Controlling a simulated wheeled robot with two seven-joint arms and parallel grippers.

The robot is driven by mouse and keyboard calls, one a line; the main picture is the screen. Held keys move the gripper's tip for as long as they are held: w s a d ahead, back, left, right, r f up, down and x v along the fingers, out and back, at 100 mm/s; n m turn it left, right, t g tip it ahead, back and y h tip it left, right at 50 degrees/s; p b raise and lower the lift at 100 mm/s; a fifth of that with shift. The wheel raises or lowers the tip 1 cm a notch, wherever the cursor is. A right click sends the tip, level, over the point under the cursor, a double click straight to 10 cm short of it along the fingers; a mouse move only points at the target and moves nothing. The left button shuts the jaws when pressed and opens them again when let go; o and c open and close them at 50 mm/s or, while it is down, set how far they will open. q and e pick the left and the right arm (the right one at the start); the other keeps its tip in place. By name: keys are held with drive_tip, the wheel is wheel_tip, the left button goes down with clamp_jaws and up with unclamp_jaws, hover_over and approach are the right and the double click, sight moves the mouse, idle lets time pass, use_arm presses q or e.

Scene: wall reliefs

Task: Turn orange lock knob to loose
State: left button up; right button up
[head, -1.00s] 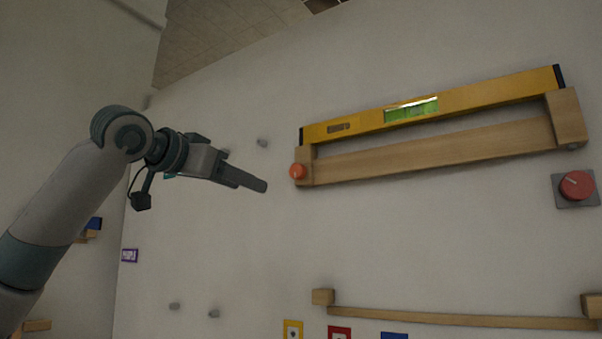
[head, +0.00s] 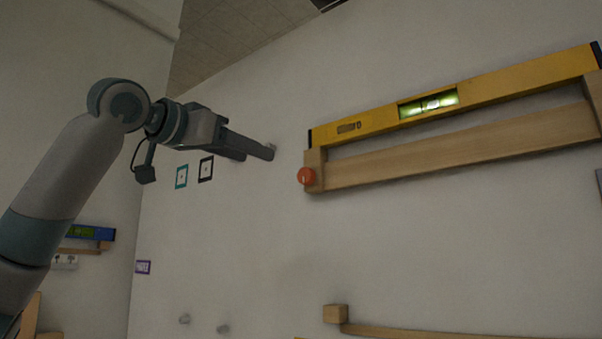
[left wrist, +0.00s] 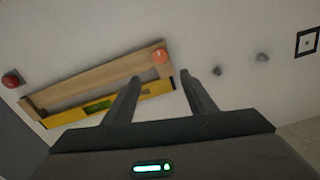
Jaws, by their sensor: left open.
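The orange lock knob (head: 306,176), round with a pale mark, sits on a wooden block at the left end of the wooden rail (head: 460,148) on the wall. A yellow level (head: 380,121) lies along the top of the rail. My left gripper (head: 257,153) is open and empty, left of the knob and slightly higher in the head view, apart from it. In the left wrist view the knob (left wrist: 160,57) shows between and beyond the two open fingers (left wrist: 160,78). My right gripper is not in view.
Grey pegs (head: 204,326) stick out of the wall at lower left. Small framed markers (head: 193,173) hang behind my left gripper. A lower wooden rail (head: 440,333) runs along the bottom. A red knob (left wrist: 11,79) shows in the left wrist view.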

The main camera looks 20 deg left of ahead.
sight(303, 174)
use_arm(q)
drive_tip(key=p+x, duration=0.7)
drive_tip(key=x, duration=0.8)
drive_tip(key=shift+w, duration=0.15)
drive_tip(key=shift+p+x, duration=0.5)
drive_tip(key=shift+x, duration=0.3)
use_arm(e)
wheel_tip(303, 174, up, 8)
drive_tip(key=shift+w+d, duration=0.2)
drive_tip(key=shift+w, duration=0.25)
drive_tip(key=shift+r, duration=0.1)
use_arm(q)
drive_tip(key=shift+c, duration=0.9)
drive_tip(key=c, duration=0.9)
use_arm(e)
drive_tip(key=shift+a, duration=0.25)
